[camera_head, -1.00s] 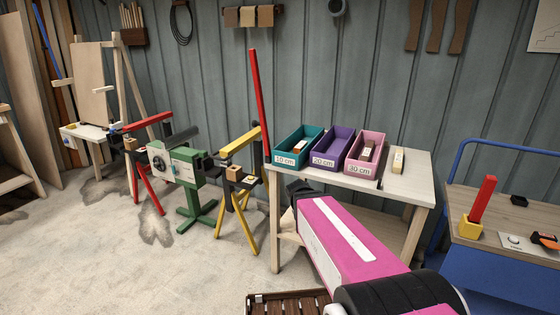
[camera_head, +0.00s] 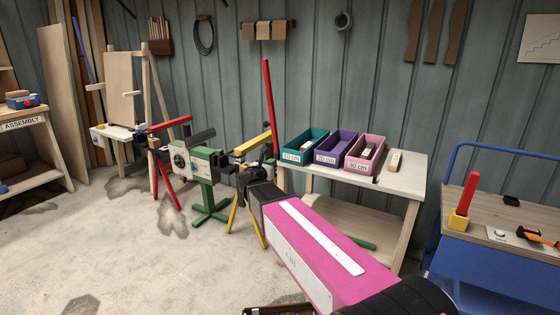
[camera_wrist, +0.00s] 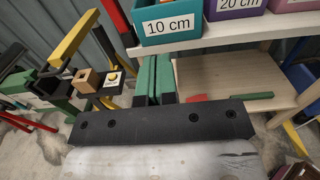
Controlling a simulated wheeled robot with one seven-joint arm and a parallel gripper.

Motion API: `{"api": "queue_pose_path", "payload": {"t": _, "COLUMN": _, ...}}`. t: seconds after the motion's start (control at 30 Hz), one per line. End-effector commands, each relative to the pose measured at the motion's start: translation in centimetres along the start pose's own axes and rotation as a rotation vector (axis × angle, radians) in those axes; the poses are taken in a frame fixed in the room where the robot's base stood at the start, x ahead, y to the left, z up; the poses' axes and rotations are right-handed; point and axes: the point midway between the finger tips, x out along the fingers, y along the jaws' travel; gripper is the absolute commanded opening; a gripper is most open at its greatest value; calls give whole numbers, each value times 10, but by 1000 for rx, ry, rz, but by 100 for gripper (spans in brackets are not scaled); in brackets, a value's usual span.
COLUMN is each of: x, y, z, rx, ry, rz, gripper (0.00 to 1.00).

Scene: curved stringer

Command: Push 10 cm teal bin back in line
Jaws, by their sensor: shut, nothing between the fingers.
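The teal bin (camera_head: 292,156), labelled 10 cm, stands upright at the left end of a row of bins on the pale table. It also shows in the wrist view (camera_wrist: 165,40), close to the table's front edge and nearer to it than the purple bin (camera_wrist: 222,13). The purple 20 cm bin (camera_head: 325,157) and the pink 30 cm bin (camera_head: 357,166) stand to its right. My gripper (camera_wrist: 153,62) is shut and empty, its green finger pads together. In the wrist view its tips appear just below the teal bin's front, apart from it.
The table (camera_head: 405,178) has a lower shelf (camera_head: 340,215). A yellow stand (camera_head: 252,143) and a green machine (camera_head: 203,165) stand left of the table. A blue cart (camera_head: 500,265) is at the right. Floor is clear at the lower left.

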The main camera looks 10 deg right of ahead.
Motion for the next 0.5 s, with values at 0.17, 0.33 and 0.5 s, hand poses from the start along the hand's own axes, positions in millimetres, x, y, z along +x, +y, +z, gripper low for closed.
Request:
{"api": "queue_pose_path", "payload": {"t": 0.17, "x": 27, "y": 1, "z": -1, "rx": 2, "ry": 1, "rz": -4, "gripper": 0}}
{"api": "queue_pose_path", "payload": {"t": 0.33, "x": 60, "y": 1, "z": -1, "rx": 4, "ry": 2, "rz": -4, "gripper": 0}}
{"api": "queue_pose_path", "payload": {"t": 0.5, "x": 91, "y": 0, "z": -2, "rx": 4, "ry": 3, "rz": -4, "gripper": 0}}
